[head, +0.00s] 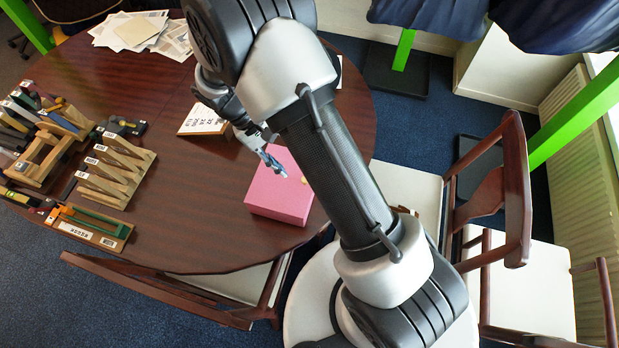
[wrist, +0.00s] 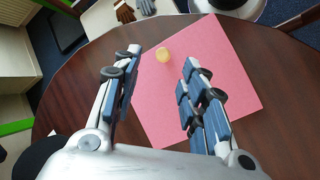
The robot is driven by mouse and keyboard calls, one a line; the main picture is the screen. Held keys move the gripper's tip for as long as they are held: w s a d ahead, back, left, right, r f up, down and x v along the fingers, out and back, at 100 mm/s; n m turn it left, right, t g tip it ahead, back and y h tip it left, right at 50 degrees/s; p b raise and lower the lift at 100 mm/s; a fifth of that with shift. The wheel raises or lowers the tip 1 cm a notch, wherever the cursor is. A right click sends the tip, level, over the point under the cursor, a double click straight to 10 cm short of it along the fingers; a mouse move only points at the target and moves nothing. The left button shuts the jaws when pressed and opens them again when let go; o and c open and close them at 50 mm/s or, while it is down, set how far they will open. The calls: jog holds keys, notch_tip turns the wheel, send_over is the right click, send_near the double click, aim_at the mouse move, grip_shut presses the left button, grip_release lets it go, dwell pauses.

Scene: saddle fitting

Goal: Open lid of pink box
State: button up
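The pink box (head: 281,197) sits near the right front edge of the round brown table. Part of it is hidden behind my arm in the head view. The wrist view looks down on its flat pink top (wrist: 228,62), which shows a small round yellowish knob (wrist: 164,55). The lid looks closed, though no seam is clear. My gripper (head: 277,166) is above the box's far left part in the head view. In the wrist view my gripper (wrist: 162,68) is open, its blue-padded fingers apart with the knob seen between them. I cannot tell the height of the fingers above the box.
A white-faced box with printed signs (head: 203,120) stands beyond the pink box. Wooden racks (head: 116,168) and several tools fill the table's left side. Papers (head: 143,33) lie at the back. Wooden chairs (head: 497,190) stand close on the right. The table's front middle (head: 190,235) is clear.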

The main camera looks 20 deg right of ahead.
jog(key=d+f+t+y+b, duration=0.1)
jog(key=f+b, duration=0.1)
jog(key=s+d+f+t+y+b, duration=0.1)
jog(key=f+b, duration=0.1)
jog(key=s+d+f+t+y+b, duration=0.1)
jog(key=f+y+b, duration=0.1)
jog(key=shift+s+d, duration=0.25)
jog(key=shift+d, duration=0.05)
jog(key=shift+s+d+f+t+y+b, duration=0.15)
jog(key=shift+f+t+y+b, duration=0.35)
jog(key=shift+b, duration=0.4)
jog(key=shift+t, duration=0.4)
jog(key=r, duration=0.7)
jog(key=shift+s+r, duration=0.25)
jog(key=shift+r, duration=0.1)
jog(key=s+r+m+t, duration=0.1)
jog(key=s+r+t, duration=0.2)
jog(key=s+r, duration=1.1)
notch_tip(320, 180, up, 3)
jog(key=shift+s+d+r+m+t, duration=0.1)
jog(key=shift+s+d+m+t, duration=0.2)
jog(key=shift+s+m, duration=0.1)
jog(key=shift+w, duration=0.1)
